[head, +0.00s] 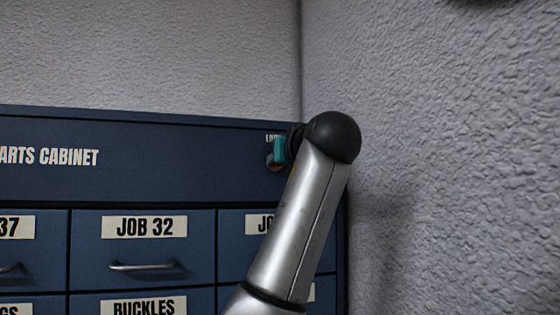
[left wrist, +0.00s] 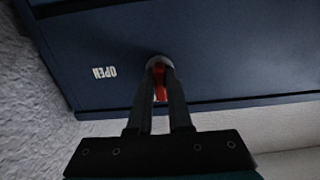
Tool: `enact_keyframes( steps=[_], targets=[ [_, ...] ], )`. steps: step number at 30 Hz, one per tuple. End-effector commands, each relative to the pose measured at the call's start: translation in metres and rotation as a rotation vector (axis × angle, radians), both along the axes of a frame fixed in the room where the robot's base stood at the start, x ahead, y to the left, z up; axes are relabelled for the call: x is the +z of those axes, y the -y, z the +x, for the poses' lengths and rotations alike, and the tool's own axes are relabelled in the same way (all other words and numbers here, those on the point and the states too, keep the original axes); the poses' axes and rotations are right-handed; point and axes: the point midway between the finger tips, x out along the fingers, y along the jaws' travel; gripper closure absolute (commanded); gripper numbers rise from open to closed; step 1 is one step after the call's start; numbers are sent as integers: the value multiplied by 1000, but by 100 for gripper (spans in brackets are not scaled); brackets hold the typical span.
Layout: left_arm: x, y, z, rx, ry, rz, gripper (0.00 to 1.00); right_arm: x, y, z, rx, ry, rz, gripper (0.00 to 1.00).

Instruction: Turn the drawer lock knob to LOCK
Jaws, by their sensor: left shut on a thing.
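The lock knob has a red grip (left wrist: 160,82) on a pale round base, near the top edge of the blue cabinet in the left wrist view. My left gripper (left wrist: 160,92) is shut on the red grip, its fingers on either side. The grip runs up and down in that picture. The word OPEN (left wrist: 104,73) reads upside down to its left. In the head view, the partly covered LOCK label (head: 272,138) sits above the knob (head: 272,163). The teal part of my left gripper (head: 279,150) hides much of the knob there. My right gripper is out of view.
The parts cabinet (head: 180,185) has labelled drawers with metal handles below its top panel. My left arm covers its right end. A rough grey wall (head: 450,160) stands close on the right, with another wall behind the cabinet.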

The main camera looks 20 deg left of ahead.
Motion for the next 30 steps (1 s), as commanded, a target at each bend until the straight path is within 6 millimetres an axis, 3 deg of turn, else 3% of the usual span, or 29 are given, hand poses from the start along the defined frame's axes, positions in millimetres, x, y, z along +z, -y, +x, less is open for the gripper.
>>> enact_keyframes(
  steps=[17,18,24,30],
  targets=[
    [1,0,0,-1,21,-27,100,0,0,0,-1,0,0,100],
    [1,0,0,-1,21,-27,78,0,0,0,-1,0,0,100],
    [1,0,0,0,20,-25,56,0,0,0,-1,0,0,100],
    [1,0,0,0,18,-25,52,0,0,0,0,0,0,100]
  ],
)
